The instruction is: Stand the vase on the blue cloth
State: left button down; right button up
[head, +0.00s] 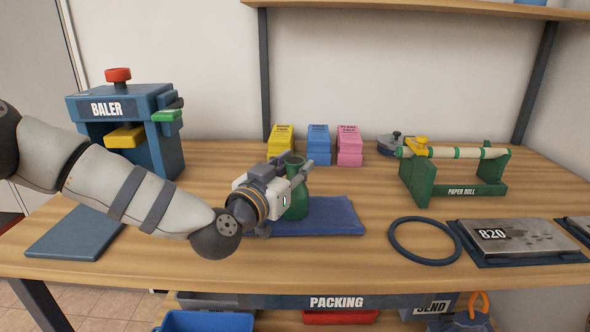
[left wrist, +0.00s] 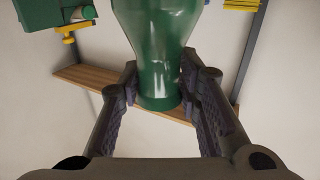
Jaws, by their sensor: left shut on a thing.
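The green vase (head: 297,204) is upright over the blue cloth (head: 336,217). Its base shows against the cloth's left half; whether it touches or hangs just above cannot be told. My left gripper (head: 294,177) is shut on the vase, around its narrow neck, coming from the left. In the left wrist view, which looks upside down, the vase (left wrist: 158,40) stands between the two fingers (left wrist: 160,95). The gripper and forearm hide the cloth's left part. My right gripper is out of view.
A blue baler (head: 127,118) stands at the left. Yellow, blue and pink packs (head: 318,146) stand behind the cloth. A green paper roll stand (head: 455,175), a dark ring (head: 424,241) and a plate marked 820 (head: 520,240) are at the right. Bare tabletop lies right of the cloth.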

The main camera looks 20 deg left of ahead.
pick_arm(q)
jog(key=shift+s, duration=0.1)
jog(key=shift+s+f, duration=0.1)
jog(key=shift+f, duration=0.65)
jog(key=c, duration=1.2)
grip_release()
jog(key=shift+r, duration=0.1)
